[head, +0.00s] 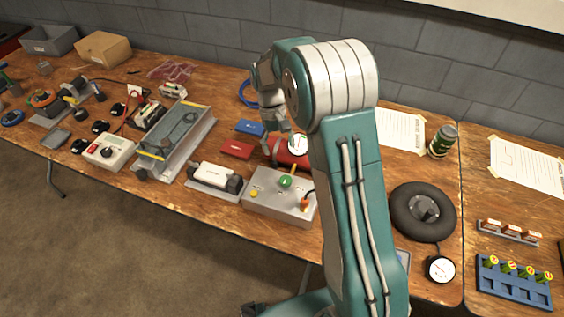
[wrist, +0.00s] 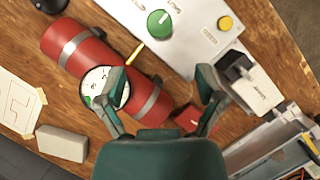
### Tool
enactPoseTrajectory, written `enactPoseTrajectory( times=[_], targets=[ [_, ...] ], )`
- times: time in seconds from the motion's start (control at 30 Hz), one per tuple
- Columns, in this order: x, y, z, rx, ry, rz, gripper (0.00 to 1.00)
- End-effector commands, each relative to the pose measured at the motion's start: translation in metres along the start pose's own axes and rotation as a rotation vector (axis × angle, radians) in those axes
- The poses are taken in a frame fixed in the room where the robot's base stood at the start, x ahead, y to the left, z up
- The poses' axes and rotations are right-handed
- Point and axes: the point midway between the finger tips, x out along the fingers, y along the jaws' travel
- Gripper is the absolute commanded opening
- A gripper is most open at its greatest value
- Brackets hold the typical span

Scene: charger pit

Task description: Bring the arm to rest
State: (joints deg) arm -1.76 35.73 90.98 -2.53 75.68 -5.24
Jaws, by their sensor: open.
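My arm, teal with a silver elbow, rises in the middle of the head view and bends over the wooden workbench (head: 350,222). My gripper (head: 277,150) hangs above the bench at the middle. In the wrist view my gripper (wrist: 162,78) has its two fingers spread wide with nothing between them. A red cylinder with grey bands (wrist: 78,48) and a round white gauge lies below, and the left finger covers part of the gauge. In the head view the red cylinder (head: 284,155) is partly hidden by my arm. I cannot tell how high the gripper is.
A grey control box (head: 270,199) with a green knob stands near the front edge. A white-and-black device (head: 216,177) and a grey tray (head: 199,135) lie left of it. A black wheel (head: 409,222), a dial gauge (head: 440,269) and a green can (head: 441,139) are at right.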

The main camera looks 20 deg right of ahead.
Motion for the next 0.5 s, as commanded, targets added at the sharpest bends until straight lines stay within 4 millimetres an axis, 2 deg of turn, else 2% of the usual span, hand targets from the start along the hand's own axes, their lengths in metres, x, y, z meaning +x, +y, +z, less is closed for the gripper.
enactPoseTrajectory(
  times=[0.1, 0.2, 0.5],
  targets=[
    [-0.014, 0.000, 0.000, 0.000, 0.001, 0.000, 0.87],
    [-0.019, 0.000, 0.000, 0.000, 0.000, 0.000, 0.87],
    [-0.020, 0.000, 0.000, 0.000, -0.001, 0.000, 0.87]
  ],
)
